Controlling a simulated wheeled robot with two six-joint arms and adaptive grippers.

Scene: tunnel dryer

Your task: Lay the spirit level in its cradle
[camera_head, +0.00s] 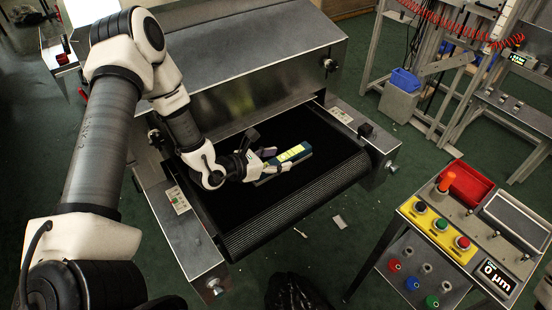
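The spirit level (293,153), a yellow-green bar with teal edges, is at the middle of the dryer's black belt (235,205). My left gripper (277,160) reaches in from the left, with one finger on each side of the level's near-left end. The fingers are apart, but whether they touch the level is too small to tell. A grey patch shows beneath that end, partly hidden by the fingers. I cannot make out a cradle for certain. My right gripper is not in view.
The dryer's metal hood (255,60) stands behind the belt, with metal side rails along it. At the right, a control stand (425,262) carries buttons, a red tray (466,185) and a grey tray (515,216). A black crumpled bag (298,292) lies at the bottom.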

